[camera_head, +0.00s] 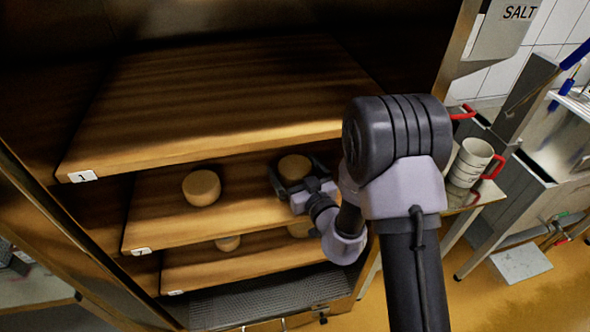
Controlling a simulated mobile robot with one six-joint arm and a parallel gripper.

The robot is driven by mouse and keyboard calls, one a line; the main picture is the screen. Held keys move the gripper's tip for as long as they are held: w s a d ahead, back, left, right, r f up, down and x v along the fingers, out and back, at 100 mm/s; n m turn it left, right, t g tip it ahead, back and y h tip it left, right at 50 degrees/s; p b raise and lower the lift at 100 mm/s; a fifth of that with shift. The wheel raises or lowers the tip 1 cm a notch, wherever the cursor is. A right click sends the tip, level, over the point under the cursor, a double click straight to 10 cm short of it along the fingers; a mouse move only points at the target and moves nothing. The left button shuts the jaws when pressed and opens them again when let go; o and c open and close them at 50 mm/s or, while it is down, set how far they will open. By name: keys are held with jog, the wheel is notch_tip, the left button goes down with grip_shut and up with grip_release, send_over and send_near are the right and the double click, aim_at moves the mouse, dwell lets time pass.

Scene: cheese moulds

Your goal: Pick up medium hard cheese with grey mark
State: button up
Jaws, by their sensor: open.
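Several round, tan cheeses sit on wooden shelves in the head view. One cheese (201,187) stands on the middle shelf (155,222), left of my arm. A second cheese (294,167) stands on the same shelf, farther right. My gripper (290,176) is open at this second cheese, with its fingers at the cheese's sides; I cannot tell whether they touch it. On the lower shelf (190,277), one cheese (228,243) and another cheese (299,230) are partly hidden by the shelf above. I cannot make out a grey mark on any cheese.
The upper shelf (220,100), labelled 1, is bare and lies above the cheeses. A wooden cabinet side (75,235) bounds the shelves at left. White moulds (470,160) with red handles stand on a side table at right. A SALT box (507,28) hangs at top right.

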aim_at(294, 165)
jog(key=shift+d, duration=0.1)
jog(key=c, duration=1.2)
jog(key=shift+r+p, duration=0.5)
jog(key=shift+r, duration=0.05)
notch_tip(294, 165, up, 3)
jog(key=shift+f+p, duration=0.15)
jog(key=shift+p, duration=0.75)
jog(key=v, duration=0.5)
jog(key=d+v, duration=0.1)
jog(key=v, duration=0.1)
jog(key=shift+w+d+p, duration=0.15)
jog(key=shift+p, duration=0.2)
jog(key=d+p+v, duration=0.1)
jog(key=p+v, duration=0.7)
jog(key=shift+d, duration=0.15)
